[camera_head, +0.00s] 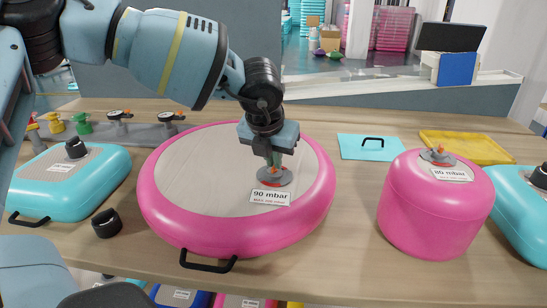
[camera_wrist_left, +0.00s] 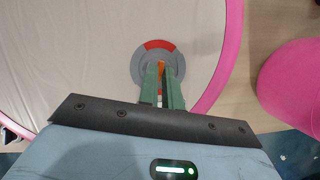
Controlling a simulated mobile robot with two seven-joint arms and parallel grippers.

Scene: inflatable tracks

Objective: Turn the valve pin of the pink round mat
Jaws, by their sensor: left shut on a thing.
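The pink round mat (camera_head: 190,234) lies flat on the wooden table, with a beige top and a label reading 90 mbar. Its grey valve (camera_head: 275,181) sits near the right front of the top. The valve shows a red mark in the left wrist view (camera_wrist_left: 140,64). The orange valve pin (camera_wrist_left: 162,66) is at its middle. My left gripper (camera_head: 274,162) points down over the valve, its green fingers shut on the pin. The fingers hide most of the pin. My right gripper does not show.
A tall pink round cushion (camera_head: 432,220) labelled 80 mbar stands to the right. A turquoise mat (camera_head: 75,195) lies left, a black cap (camera_head: 106,223) in front of it. A blue sheet (camera_head: 371,149) and yellow tray (camera_head: 468,147) lie behind. Gauges (camera_head: 120,115) stand at back left.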

